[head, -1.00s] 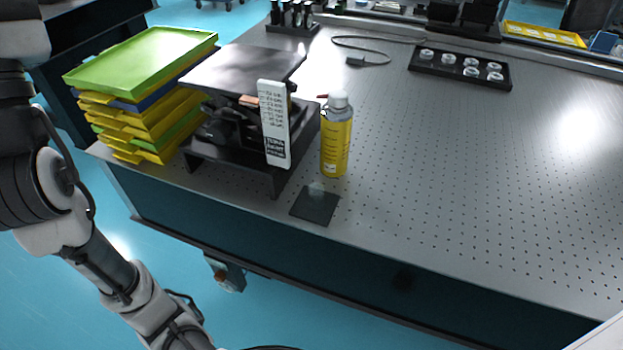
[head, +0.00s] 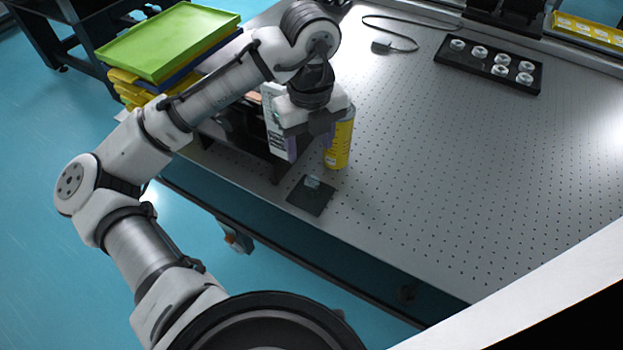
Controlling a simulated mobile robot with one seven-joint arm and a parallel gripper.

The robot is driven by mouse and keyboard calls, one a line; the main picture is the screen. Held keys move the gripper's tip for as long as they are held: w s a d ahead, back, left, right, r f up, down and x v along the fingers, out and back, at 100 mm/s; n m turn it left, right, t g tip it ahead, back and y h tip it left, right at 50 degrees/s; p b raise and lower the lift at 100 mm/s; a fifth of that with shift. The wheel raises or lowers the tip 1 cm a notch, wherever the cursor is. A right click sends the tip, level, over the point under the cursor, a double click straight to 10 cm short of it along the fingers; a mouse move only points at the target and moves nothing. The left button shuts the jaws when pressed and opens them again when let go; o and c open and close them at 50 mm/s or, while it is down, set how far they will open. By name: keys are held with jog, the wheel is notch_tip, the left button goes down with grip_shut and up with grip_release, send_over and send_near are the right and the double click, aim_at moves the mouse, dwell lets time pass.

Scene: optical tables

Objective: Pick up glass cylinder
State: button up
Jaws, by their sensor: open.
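The glass cylinder (head: 312,182) is a small clear piece on a dark square plate (head: 309,202) near the front edge of the table. My gripper (head: 309,150) hangs above and slightly behind it in the picture, pointing down. Its jaws are open, and I see nothing held between them. It appears apart from the cylinder, but the exact height gap is hard to judge.
A yellow spray can (head: 338,150) stands close by on the right, partly hidden by my gripper. A dark stand with a labelled box is behind my arm. Stacked trays (head: 170,42) are at the left.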

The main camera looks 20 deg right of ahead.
send_over(312, 181)
notch_tip(312, 181, down, 6)
jog(key=shift+a+f, duration=0.15)
jog(key=shift+f, duration=0.1)
jog(key=shift+f+p, duration=0.9)
jog(key=shift+f, duration=1.8)
jog(key=shift+c, duration=0.5)
jog(key=c, duration=1)
